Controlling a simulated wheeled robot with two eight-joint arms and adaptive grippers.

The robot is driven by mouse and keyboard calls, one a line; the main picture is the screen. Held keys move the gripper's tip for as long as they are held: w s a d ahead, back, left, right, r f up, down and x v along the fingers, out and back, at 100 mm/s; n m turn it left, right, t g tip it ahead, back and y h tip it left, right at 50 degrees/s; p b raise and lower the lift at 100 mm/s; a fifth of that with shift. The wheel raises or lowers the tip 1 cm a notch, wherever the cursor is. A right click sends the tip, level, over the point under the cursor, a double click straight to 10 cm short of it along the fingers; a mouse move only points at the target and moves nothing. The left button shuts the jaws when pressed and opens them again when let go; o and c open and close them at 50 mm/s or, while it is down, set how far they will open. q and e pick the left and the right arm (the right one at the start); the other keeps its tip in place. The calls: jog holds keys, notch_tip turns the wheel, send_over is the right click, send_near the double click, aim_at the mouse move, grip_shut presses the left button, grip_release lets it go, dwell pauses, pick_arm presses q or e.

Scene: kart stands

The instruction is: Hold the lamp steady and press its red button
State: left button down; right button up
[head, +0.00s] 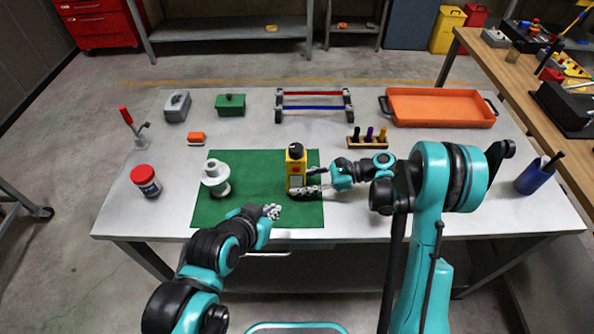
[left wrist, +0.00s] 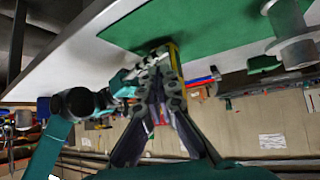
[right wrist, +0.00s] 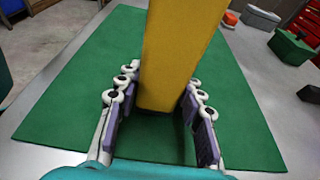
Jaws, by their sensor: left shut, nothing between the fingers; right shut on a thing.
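The lamp (head: 296,160) is a yellow upright block with a black top, standing on the green mat (head: 255,212) in the head view. My right gripper (head: 308,181) is shut on its lower part from the right. In the right wrist view the lamp (right wrist: 180,50) rises as a yellow body between the fingers. My left gripper (head: 273,211) is shut and empty, low over the mat, in front and left of the lamp and apart from it. In the left wrist view its closed fingers (left wrist: 157,58) cover most of the lamp. I cannot clearly make out the red button.
A white spool (head: 216,180) stands on the mat's left part, with a red-lidded jar (head: 146,181) further left. A wooden holder (head: 366,143) with several pegs, an orange tray (head: 440,107) and a rack (head: 314,106) lie behind.

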pick_arm(q)
jog(key=d+m+h, duration=0.2)
jog(key=d, duration=0.3)
send_near(301, 174)
jog(key=shift+s+d+f+x, duration=0.1)
jog(key=shift+s+x, duration=0.05)
jog(key=shift+x, duration=0.65)
jog(key=shift+s+d+f+x, duration=0.1)
jog(key=shift+x, duration=0.65)
jog(key=shift+s+f+x, duration=0.1)
jog(key=shift+s+x, duration=0.05)
jog(key=shift+x, duration=0.65)
jog(key=shift+w, duration=0.2)
jog(key=shift+w, duration=0.25)
jog(key=shift+w+r, duration=0.1)
jog(key=shift+w, duration=0.05)
jog(key=shift+s, duration=0.6)
jog(key=shift+s, duration=0.1)
jog(key=shift+s, duration=2.95)
